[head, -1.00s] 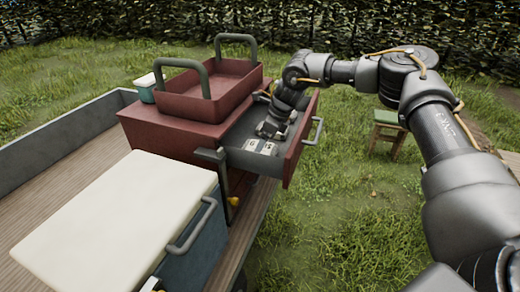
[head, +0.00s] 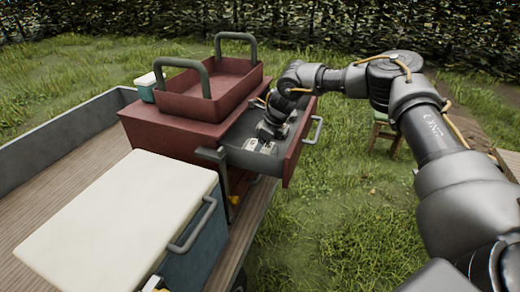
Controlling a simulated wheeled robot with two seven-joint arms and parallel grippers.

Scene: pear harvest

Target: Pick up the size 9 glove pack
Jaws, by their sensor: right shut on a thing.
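White glove packs (head: 250,145) lie on the floor of the open grey drawer (head: 234,157). They are small in the head view, and I cannot read the size numbers. My right gripper (head: 266,142) reaches down into the drawer. It is shut on a glove pack at the right of the group, low at the drawer floor. The fingers and wrist hide much of that pack. I cannot tell whether the pack is clear of the floor. My left gripper is not in view.
The drawer front with its handle (head: 313,130) stands close beside my wrist. A white-lidded cooler (head: 120,220) stands nearer. Grass lies right.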

